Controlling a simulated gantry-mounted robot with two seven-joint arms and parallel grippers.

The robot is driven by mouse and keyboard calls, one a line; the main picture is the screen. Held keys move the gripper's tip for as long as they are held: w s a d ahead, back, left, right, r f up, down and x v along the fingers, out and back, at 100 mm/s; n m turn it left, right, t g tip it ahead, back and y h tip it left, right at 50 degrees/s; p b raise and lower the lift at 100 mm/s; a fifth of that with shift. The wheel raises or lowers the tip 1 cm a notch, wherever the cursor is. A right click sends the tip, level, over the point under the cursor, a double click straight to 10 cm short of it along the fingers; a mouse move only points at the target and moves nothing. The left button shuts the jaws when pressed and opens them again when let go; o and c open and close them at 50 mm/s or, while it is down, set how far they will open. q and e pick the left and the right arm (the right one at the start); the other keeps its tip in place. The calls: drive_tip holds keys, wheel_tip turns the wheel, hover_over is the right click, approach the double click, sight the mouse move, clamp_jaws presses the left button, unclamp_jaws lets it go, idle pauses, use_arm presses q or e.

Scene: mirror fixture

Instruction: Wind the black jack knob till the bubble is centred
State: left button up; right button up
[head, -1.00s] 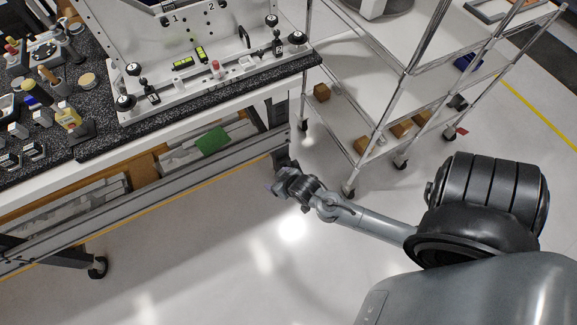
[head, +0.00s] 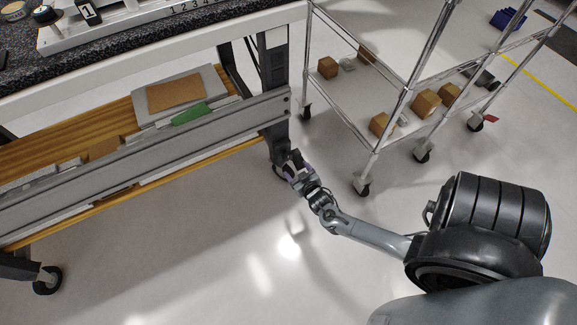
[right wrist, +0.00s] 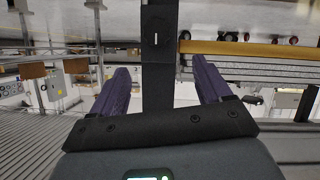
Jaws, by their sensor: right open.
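The near edge of the metal mirror fixture (head: 125,20) shows at the top left of the head view, cut off by the frame. A black knob (head: 44,14) stands at its left corner; I cannot tell whether it is the jack knob. The bubble level is out of view. My right gripper (head: 294,163) is low, beside the bench's right leg and well below the bench top. In the right wrist view its two purple fingers (right wrist: 163,85) are spread apart with nothing between them. My left gripper is not in view.
The bench top edge (head: 160,55) and grey lower rail (head: 150,150) lie left of my right gripper. A wire cart (head: 376,150) with several brown boxes stands to the right. The floor in front is clear.

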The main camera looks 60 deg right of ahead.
sight(288, 157)
drive_tip(key=b+x, duration=0.2)
drive_tip(key=x, duration=0.1)
drive_tip(key=b+x, duration=0.2)
drive_tip(key=x, duration=0.1)
drive_tip(key=f+b+x, duration=0.1)
drive_tip(key=b+x, duration=0.1)
drive_tip(key=x, duration=0.1)
drive_tip(key=shift+s+d+f+b, duration=0.1)
drive_tip(key=shift+d+f+b, duration=0.2)
drive_tip(key=shift+b, duration=0.1)
use_arm(q)
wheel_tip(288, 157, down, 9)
drive_tip(key=b, duration=0.1)
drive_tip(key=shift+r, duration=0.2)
use_arm(e)
drive_tip(key=shift+x, duration=0.9)
drive_tip(key=shift+d+r, duration=0.1)
drive_tip(key=shift+r, duration=0.1)
